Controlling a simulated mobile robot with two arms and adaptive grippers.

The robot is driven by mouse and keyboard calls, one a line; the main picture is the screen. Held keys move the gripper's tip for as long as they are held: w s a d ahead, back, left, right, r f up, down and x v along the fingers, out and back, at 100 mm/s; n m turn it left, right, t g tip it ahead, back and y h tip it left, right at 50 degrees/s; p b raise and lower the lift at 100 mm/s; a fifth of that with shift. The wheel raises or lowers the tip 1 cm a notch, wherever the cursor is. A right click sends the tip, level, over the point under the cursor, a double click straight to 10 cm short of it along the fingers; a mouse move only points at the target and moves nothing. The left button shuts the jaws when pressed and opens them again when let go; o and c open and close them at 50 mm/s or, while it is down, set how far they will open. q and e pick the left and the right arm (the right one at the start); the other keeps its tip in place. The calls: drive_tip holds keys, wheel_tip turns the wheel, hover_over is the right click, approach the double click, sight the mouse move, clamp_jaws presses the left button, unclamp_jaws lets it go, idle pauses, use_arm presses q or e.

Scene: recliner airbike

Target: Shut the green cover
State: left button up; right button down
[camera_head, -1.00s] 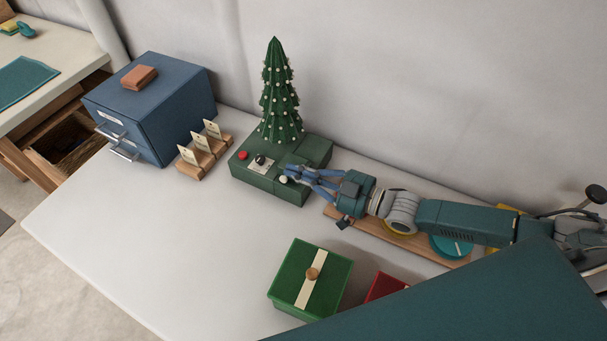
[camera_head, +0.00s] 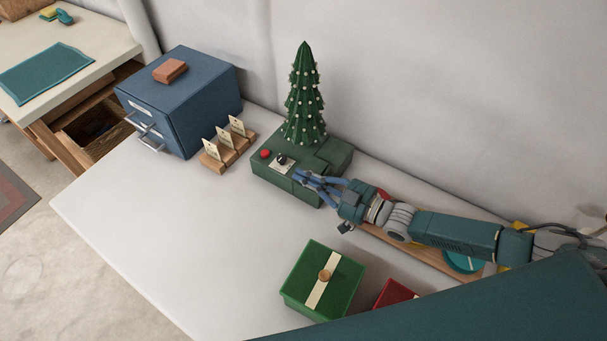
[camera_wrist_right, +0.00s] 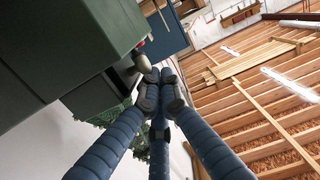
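A dark green box-shaped base (camera_head: 268,172) carries a decorated tree (camera_head: 304,100), a red button and a pale panel with a dark knob. Its top has several raised blocks; I cannot tell which is a cover or how far one stands open. My right gripper (camera_head: 303,178) is at the base's front right part, its blue fingers drawn together. In the right wrist view its fingertips (camera_wrist_right: 161,95) are close together just below a pale rounded knob (camera_wrist_right: 141,62), beside the green body (camera_wrist_right: 60,50); contact is unclear. My left gripper is out of view.
A green gift box (camera_head: 345,285) with a cream band and wooden knob sits in front, by a red box (camera_head: 393,293). Card holders (camera_head: 228,152) and a blue cabinet (camera_head: 190,110) stand left. A wooden board (camera_head: 425,253) lies under my right arm. The table's left front is clear.

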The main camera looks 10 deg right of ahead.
drive_tip(key=shift+s+d+f+g+h+p, duration=0.2)
drive_tip(key=shift+g+h+p, duration=0.1)
drive_tip(key=shift+p, duration=0.25)
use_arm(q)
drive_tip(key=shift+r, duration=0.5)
use_arm(e)
drive_tip(key=shift+s+f, duration=0.1)
drive_tip(key=shift+f, duration=0.2)
drive_tip(key=r, duration=0.1)
drive_tip(key=w+a+r+p, duration=0.1)
drive_tip(key=r, duration=0.1)
drive_tip(key=w+a+r+p, duration=0.1)
drive_tip(key=shift+w+r, duration=0.15)
drive_tip(key=shift+s+d+f+b, duration=0.45)
drive_tip(key=shift+s+d+f, duration=0.2)
drive_tip(key=shift+d, duration=0.05)
use_arm(q)
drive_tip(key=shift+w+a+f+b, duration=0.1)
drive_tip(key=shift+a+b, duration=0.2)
drive_tip(key=shift+b, duration=0.4)
use_arm(e)
drive_tip(key=v, duration=0.7)
drive_tip(key=shift+s+d+r, duration=0.2)
drive_tip(key=shift+s+r, duration=0.1)
drive_tip(key=shift+r, duration=0.1)
